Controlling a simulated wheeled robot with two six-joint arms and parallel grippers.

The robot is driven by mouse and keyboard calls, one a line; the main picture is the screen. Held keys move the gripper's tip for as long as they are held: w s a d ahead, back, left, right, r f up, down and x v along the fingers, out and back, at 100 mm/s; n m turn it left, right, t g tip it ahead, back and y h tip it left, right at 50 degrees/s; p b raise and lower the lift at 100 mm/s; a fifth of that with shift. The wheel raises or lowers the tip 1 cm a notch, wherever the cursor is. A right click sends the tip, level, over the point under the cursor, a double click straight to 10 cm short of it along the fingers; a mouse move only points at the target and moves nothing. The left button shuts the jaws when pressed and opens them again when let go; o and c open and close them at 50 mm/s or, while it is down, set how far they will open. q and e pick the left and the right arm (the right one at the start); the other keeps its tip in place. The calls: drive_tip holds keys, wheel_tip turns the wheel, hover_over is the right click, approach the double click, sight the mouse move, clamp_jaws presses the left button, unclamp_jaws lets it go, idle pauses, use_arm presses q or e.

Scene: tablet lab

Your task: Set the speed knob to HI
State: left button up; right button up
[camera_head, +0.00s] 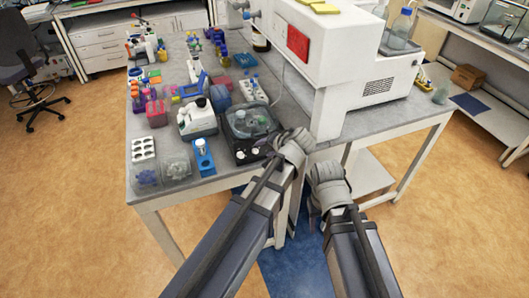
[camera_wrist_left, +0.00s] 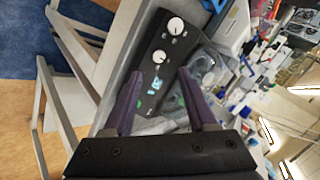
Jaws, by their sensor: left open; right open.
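The device with the knobs is a dark box (camera_head: 250,122) with a clear round lid, at the near edge of the bench. Its black front panel carries two white knobs, one (camera_wrist_left: 175,26) and another (camera_wrist_left: 159,56), plus a small lit display (camera_wrist_left: 155,84). Labels are too small to read, so I cannot tell which is the speed knob or its setting. My left gripper (camera_wrist_left: 160,104) is open and empty, its purple fingers facing the panel, apart from the knobs. In the head view it is right of the panel, its fingers mostly hidden. My right gripper (camera_head: 314,208) hangs low by the bench, fingers unclear.
A blue stand (camera_head: 203,157) and a white-and-grey instrument (camera_head: 197,118) stand left of the device. A large white machine (camera_head: 330,60) rises behind to the right. A white tube rack (camera_head: 253,89) is behind the device. Floor in front is free.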

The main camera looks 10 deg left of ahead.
sight(256, 151)
use_arm(q)
drive_tip(key=b+x, duration=0.5)
drive_tip(key=x, duration=0.1)
drive_tip(key=shift+w+f, duration=0.1)
drive_tip(key=shift+f, duration=0.35)
drive_tip(key=shift+w+a+f, duration=0.25)
drive_tip(key=shift+a+f, duration=0.05)
drive_tip(key=shift+a, duration=0.1)
drive_tip(key=shift+r, duration=0.1)
drive_tip(key=shift+c, duration=0.2)
clamp_jaws()
